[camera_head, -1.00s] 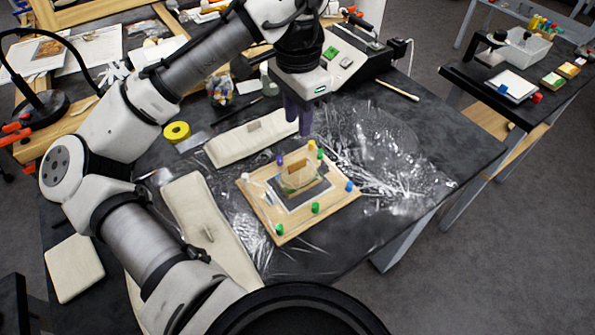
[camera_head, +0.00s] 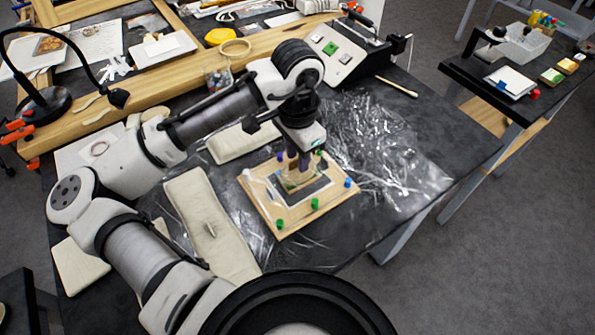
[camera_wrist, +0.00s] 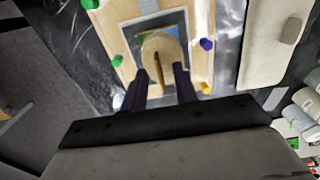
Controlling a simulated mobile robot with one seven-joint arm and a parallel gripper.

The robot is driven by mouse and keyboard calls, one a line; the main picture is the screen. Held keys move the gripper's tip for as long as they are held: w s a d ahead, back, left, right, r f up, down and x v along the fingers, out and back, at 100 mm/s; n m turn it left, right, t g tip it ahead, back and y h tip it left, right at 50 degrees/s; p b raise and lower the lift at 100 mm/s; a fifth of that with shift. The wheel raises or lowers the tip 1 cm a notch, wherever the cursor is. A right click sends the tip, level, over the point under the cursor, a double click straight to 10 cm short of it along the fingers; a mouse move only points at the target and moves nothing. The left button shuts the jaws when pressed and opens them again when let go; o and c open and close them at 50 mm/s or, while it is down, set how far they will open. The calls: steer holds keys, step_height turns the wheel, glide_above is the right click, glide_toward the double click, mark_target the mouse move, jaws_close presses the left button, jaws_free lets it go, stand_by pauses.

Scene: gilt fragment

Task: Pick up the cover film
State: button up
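A wooden board (camera_head: 277,220) with coloured pegs lies on the black table, bearing a dark-bordered sheet (camera_wrist: 146,27). On the sheet is a pale, rounded, tan piece (camera_wrist: 167,46) with a thin brown upright tab (camera_wrist: 157,70). It may be the cover film; I cannot tell for certain. My gripper (camera_head: 298,172) is low over the board. In the wrist view my gripper (camera_wrist: 160,77) is open, one finger on each side of the tab, with gaps visible. In the head view the fingers hide most of the piece.
Crinkled clear plastic (camera_head: 385,150) spreads over the table under and right of the board. Pale padded cushions (camera_head: 205,222) lie left of and behind it. A side table (camera_head: 465,85) is at right.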

steer(key=shift+c, duration=0.3)
jaws_close()
steer(key=shift+r, duration=0.15)
step_height(320, 180, up, 20)
steer(key=b, duration=0.1)
steer(key=shift+b, duration=0.35)
